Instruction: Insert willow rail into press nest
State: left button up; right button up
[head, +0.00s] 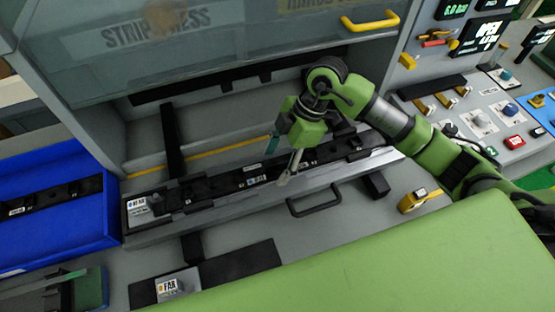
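A long black rail (215,188) with small printed labels lies along the grey press nest (225,218) under the raised press cover. Its left end is by a white block labelled "NEAR" (139,206). A second black rail (55,195) lies in the blue tray at the left. I cannot read which rail is willow. My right gripper (279,162) points down over the right half of the rail in the nest, its fingers apart. One fingertip looks teal, the other grey. I see nothing held between them, and cannot tell whether they touch the rail. My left gripper is out of view.
The press cover (130,38), marked "STRIP PRESS", with a yellow handle (369,20), is above. A black handle (314,200) fronts the nest. A "FAR" block (170,288) sits below. A blue tray (88,226) is left; a control panel with buttons (511,109) is right.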

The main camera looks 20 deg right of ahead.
jog(key=b+v, duration=0.3)
jog(key=v, duration=0.9)
jog(key=shift+r, duration=0.15)
